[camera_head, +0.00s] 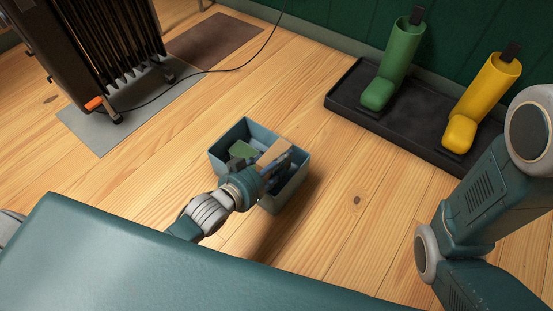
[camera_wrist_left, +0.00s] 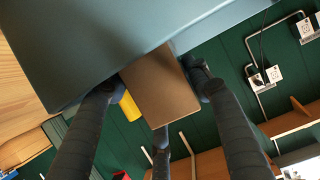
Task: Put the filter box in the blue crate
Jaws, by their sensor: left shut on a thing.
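The blue crate (camera_head: 216,165) stands on the wooden floor in the middle of the head view. My left gripper (camera_head: 277,164) is over the right part of its opening. It is shut on the filter box (camera_head: 274,152), a tan box. I cannot tell whether the box is above the rim or partly inside. My gripper hides part of the crate's inside. My right arm is at the right of the head view, but its gripper is out of view.
A green thing (camera_head: 241,150) lies in the crate's left part. A dark radiator (camera_head: 100,45) stands back left. Floor around the crate is clear.

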